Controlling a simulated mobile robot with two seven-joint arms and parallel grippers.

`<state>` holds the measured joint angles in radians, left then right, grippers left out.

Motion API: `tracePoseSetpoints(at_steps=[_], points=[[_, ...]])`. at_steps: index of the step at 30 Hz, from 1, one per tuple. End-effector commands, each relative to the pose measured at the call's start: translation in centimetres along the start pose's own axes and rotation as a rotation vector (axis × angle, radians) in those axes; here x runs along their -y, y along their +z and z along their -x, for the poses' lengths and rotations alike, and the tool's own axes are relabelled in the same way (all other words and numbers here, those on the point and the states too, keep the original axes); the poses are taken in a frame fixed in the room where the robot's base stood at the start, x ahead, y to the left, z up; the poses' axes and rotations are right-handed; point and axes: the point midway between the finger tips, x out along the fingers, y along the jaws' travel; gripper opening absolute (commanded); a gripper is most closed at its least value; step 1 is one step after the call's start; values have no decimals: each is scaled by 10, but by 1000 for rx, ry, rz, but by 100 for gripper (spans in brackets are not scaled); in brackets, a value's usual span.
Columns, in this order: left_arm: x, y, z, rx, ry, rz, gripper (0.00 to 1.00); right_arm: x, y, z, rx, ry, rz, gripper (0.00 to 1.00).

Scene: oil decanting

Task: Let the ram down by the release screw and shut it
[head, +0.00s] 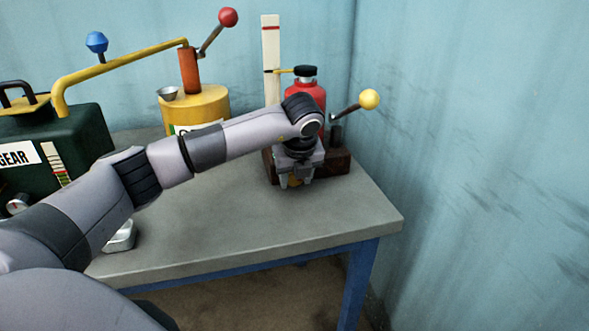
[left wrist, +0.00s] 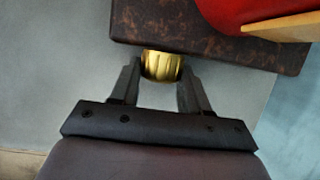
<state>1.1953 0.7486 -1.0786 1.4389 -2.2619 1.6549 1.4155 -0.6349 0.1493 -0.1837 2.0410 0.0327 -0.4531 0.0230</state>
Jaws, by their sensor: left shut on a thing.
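The red jack (head: 319,95) stands upright on a dark brown base (head: 337,163) at the table's right end. Its black-capped ram (head: 305,71) stands a little above the body. A yellow pointer (head: 286,71) reaches from it to a white upright scale (head: 270,45), well below the red line near the scale's top. My left gripper (head: 294,180) is at the base's front edge, shut on the brass release screw (left wrist: 162,66). In the left wrist view one finger is on each side of the screw. The screw's thread is hidden. My right gripper is not in view.
A pump lever with a yellow ball (head: 370,99) sticks out right of the jack. A yellow can (head: 207,103) with a red-knobbed pump and a dark green gear-oil container (head: 80,137) stand left. A blue wall is close behind.

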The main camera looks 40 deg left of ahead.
Motion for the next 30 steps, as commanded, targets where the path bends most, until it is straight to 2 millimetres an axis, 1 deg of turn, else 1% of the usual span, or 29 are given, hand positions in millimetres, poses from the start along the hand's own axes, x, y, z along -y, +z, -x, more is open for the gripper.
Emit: tracePoseSetpoints(at_steps=[2, 12, 13, 14, 23, 26, 30], points=[[1, 0, 2, -1, 29, -12, 15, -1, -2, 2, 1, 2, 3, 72], [1, 0, 0, -1, 45, -18, 15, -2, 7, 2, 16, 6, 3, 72], [1, 0, 0, -1, 45, -18, 49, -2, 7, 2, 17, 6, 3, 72], [1, 0, 0, -1, 45, -18, 57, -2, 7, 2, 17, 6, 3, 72], [1, 0, 2, 0, 44, -18, 57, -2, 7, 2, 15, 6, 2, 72], [2, 0, 9, 1, 42, -19, 57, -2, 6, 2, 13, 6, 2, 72], [3, 1, 32, 3, 40, -19, 57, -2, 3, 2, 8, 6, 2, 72]])
